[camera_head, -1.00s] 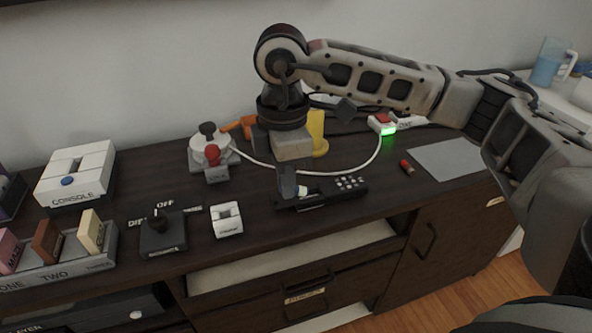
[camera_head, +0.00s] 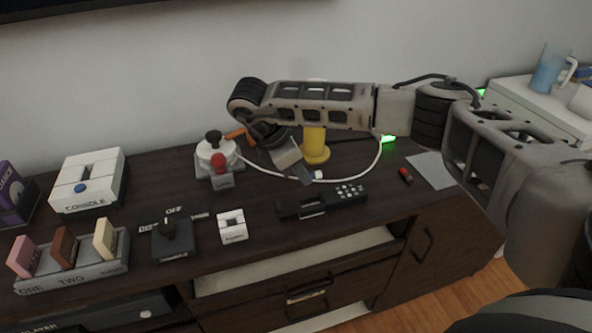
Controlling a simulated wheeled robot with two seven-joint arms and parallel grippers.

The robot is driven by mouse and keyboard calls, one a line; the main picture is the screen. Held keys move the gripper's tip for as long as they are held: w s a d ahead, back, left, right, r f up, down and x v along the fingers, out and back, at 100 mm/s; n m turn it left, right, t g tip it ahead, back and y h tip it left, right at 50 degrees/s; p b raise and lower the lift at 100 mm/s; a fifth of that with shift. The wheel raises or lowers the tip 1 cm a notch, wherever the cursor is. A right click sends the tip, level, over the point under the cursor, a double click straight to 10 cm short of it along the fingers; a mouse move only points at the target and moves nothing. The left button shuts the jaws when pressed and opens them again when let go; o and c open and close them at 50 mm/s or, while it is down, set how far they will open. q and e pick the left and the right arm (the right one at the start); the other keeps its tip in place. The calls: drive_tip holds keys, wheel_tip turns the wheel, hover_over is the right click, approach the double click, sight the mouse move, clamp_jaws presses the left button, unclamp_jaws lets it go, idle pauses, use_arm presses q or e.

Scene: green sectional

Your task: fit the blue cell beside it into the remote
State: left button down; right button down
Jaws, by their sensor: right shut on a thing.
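The black remote (camera_head: 345,194) lies on the dark cabinet top, with light buttons on its right half and an open slot in its left half. My right gripper (camera_head: 311,178) hangs tilted just behind the remote and is shut on a small blue and white cell (camera_head: 319,175). The cell shows at the fingertips, above and apart from the remote; the fingers partly hide it. A red cell (camera_head: 405,175) lies on the cabinet to the right of the remote. My left gripper is not in view.
A white cable crosses behind the remote. A yellow stand (camera_head: 316,150) and a red-buttoned device (camera_head: 218,160) stand behind it. A grey sheet (camera_head: 432,170) lies at right.

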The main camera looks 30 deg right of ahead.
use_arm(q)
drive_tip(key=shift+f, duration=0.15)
use_arm(e)
drive_tip(key=shift+f, duration=0.15)
drive_tip(key=shift+f+b, duration=0.9)
drive_tip(key=shift+f, duration=0.2)
use_arm(q)
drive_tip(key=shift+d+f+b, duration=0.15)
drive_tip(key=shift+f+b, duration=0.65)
drive_tip(key=shift+b, duration=0.6)
use_arm(e)
drive_tip(key=shift+f, duration=2.05)
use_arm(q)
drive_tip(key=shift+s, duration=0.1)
use_arm(e)
drive_tip(key=c, duration=1.3)
unclamp_jaws()
drive_tip(key=shift+c, duration=0.2)
